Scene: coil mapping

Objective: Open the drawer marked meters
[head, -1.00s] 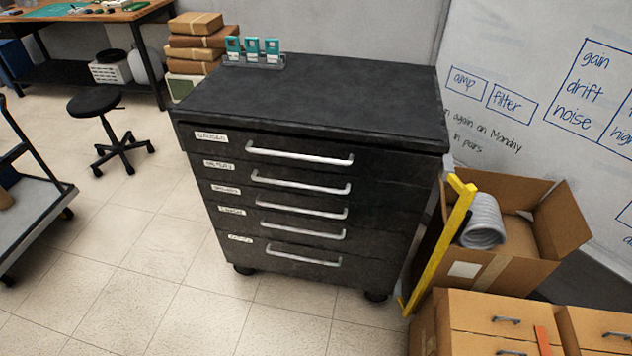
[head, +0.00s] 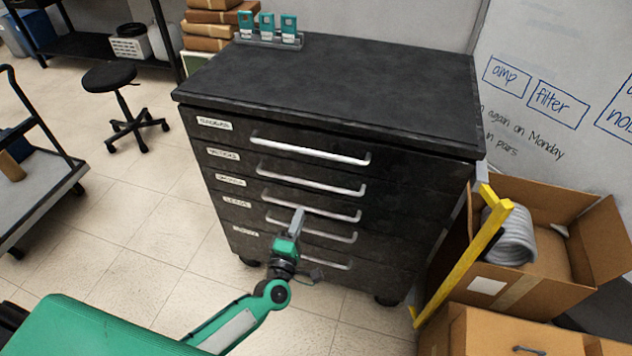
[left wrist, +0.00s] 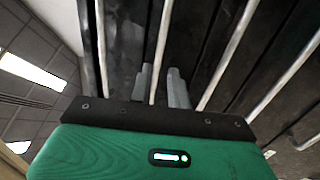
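The black cabinet (head: 330,75) has several stacked drawers with pale bar handles and small white labels on their left. The lettering is too small to read surely, so I cannot tell which drawer is marked meters. My left gripper (head: 297,222) is in front of the lower drawers, near the third handle (head: 335,212) and covering part of the fourth handle (head: 335,236). In the left wrist view its two fingers (left wrist: 161,86) are apart, with a handle bar (left wrist: 162,45) lined up between them. Whether the fingers reach around the bar is unclear. My right gripper is out of view.
A yellow frame (head: 465,258) stands at the cabinet's right, beside an open carton (head: 565,225) holding a coiled hose (head: 511,235). A black stool (head: 110,76) and a grey cart (head: 40,205) are at left. Floor before the cabinet's left is clear.

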